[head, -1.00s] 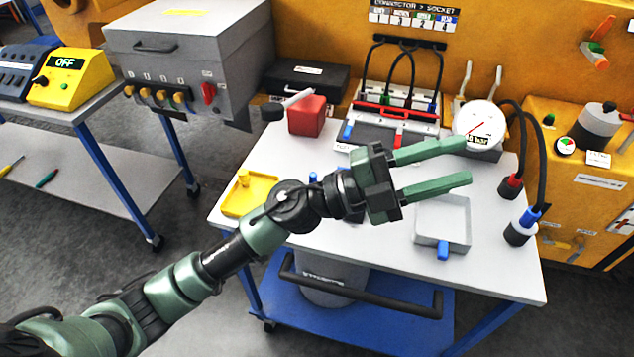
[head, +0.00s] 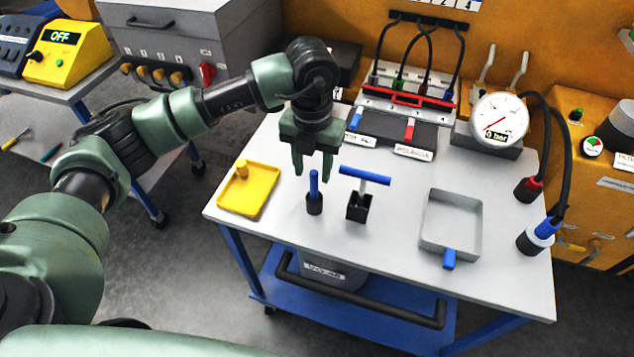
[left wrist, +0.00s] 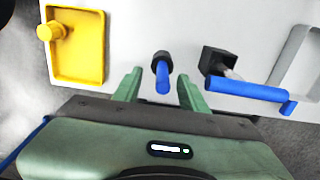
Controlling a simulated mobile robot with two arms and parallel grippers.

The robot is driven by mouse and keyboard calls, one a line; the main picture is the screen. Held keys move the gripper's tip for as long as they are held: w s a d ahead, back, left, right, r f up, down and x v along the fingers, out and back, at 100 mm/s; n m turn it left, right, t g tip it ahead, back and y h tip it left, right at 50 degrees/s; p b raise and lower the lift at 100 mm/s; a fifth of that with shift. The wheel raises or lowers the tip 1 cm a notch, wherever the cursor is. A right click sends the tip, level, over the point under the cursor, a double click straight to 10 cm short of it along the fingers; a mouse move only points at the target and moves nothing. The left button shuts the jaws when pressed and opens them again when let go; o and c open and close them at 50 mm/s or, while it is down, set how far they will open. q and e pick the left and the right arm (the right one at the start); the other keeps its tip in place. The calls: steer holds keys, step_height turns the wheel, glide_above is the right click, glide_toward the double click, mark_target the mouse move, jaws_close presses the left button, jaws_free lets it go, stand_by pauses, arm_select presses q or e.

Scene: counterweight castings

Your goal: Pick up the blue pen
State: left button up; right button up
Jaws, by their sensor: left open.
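The blue pen (head: 314,184) stands upright in a small black holder (head: 314,205) on the white table (head: 290,225). My left gripper (head: 313,170) points down at the pen, just behind and above it in the head view. Its two green fingers are open and apart. In the left wrist view the pen (left wrist: 162,77) shows between the fingertips of the left gripper (left wrist: 157,88), and nothing is held. Whether a finger touches the pen I cannot tell. My right gripper is not in view.
A blue T-handled tool (head: 364,176) stands in a black block right of the pen. A yellow tray (head: 262,205) lies left and a grey tray (head: 472,250) right. A connector panel (head: 395,135) and a gauge (head: 499,120) stand behind. The front of the table is clear.

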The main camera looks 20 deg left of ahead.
mark_target(314, 187)
arm_select(q)
steer(key=shift+s+f, duration=0.1)
steer(key=shift+f, duration=0.35)
steer(key=shift+s+f+p, duration=0.25)
steer(key=shift+p, duration=0.3)
steer(key=f, duration=0.1)
steer(key=f+p, duration=0.1)
steer(key=f, duration=0.1)
steer(key=shift+d+f, duration=0.2)
steer(key=shift+f, duration=0.05)
steer(key=shift+w+f, duration=0.15)
steer(key=shift+f, duration=0.25)
jaws_close()
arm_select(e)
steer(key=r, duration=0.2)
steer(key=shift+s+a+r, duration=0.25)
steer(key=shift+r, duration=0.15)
